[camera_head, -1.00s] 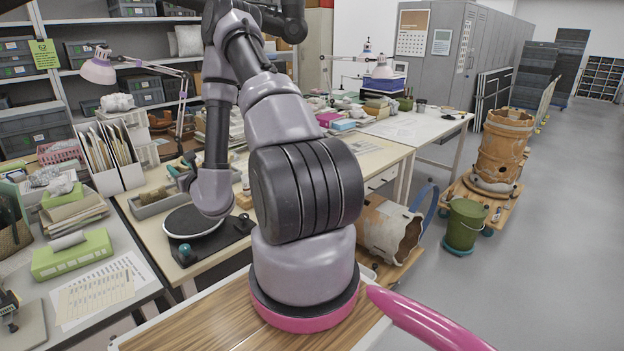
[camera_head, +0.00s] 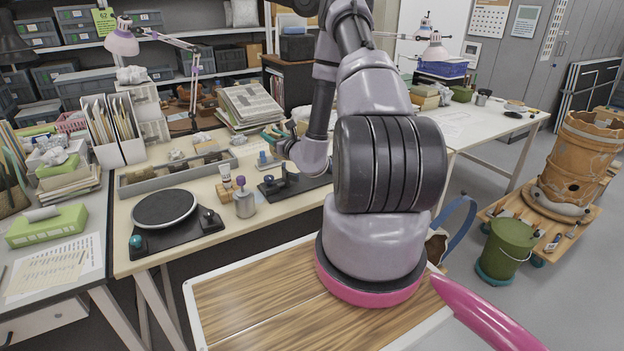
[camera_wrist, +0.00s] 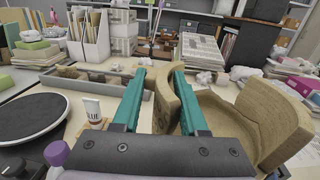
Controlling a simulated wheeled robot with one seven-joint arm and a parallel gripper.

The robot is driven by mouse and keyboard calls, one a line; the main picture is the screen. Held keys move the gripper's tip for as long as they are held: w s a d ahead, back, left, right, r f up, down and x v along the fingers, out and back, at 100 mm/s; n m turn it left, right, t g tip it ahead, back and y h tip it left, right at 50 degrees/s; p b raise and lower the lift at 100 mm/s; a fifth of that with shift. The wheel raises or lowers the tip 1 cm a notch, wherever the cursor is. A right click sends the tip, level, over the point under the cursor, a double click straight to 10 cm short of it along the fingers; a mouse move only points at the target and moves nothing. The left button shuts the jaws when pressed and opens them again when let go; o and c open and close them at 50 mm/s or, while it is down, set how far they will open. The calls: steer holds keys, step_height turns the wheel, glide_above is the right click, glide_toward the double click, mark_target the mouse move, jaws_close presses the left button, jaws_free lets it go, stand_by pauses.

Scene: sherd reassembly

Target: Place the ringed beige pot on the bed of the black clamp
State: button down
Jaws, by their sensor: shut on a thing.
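In the wrist view my gripper (camera_wrist: 158,85) has its two teal fingers closed on a wall of a beige pot (camera_wrist: 185,105). The curved, hollow body of the pot (camera_wrist: 248,118) shows to the right of the fingers, with a large opening. In the head view my gripper (camera_head: 272,135) is above the beige worktable, left of my wrist; the pot is too small and covered there to tell. A black clamp (camera_head: 283,187), as it seems, lies on the worktable below my gripper, partly hidden by my arm. The pot appears raised above the table.
A dark turntable (camera_head: 165,207) stands on the worktable's front left. A grey bottle (camera_head: 244,203) and a small glue tube (camera_head: 225,173) stand between it and the clamp. Behind are a grey tray (camera_head: 150,184) of sherds and a paper stack (camera_head: 250,106). A green bucket (camera_head: 508,248) is at right.

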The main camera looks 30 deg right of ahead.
steer(key=shift+n+y, duration=0.6)
steer(key=shift+y, duration=0.3)
steer(key=d+f, duration=0.1)
steer(key=d, duration=0.1)
steer(key=w+d+f, duration=0.1)
steer(key=d+f, duration=0.1)
steer(key=d, duration=0.1)
steer(key=d+f, duration=0.1)
steer(key=d, duration=0.1)
steer(key=shift+w+d+f, duration=0.3)
steer(key=shift+w, duration=0.05)
steer(key=shift+d+f, duration=0.2)
steer(key=shift+f, duration=2.45)
steer(key=shift+d+f, duration=0.15)
steer(key=shift+f, duration=2.45)
steer(key=shift+c, duration=2.2)
jaws_free()
steer(key=shift+f, duration=0.1)
